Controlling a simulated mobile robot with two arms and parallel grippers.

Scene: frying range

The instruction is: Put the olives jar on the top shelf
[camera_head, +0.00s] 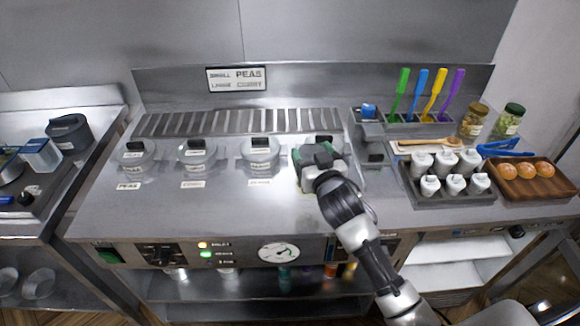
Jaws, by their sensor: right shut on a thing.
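My right gripper (313,178) is over the range top, at the rightmost of the row of lidded pots. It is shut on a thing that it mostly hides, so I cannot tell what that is. A jar with a green lid (508,121) and a jar with a brownish lid (472,121) stand at the back right of the counter. Their labels are too small to read, so I cannot tell whether either holds olives. Shelves (445,250) show below the counter at the right; a top shelf is not clearly seen. My left gripper is out of view.
Lidded pots (260,153) line the range behind its control panel. Coloured spatulas (425,95) stand in a holder at the back. White shakers in a dark tray (425,198) and a wooden tray (530,192) of round orange-brown items fill the right counter. The front range top is clear.

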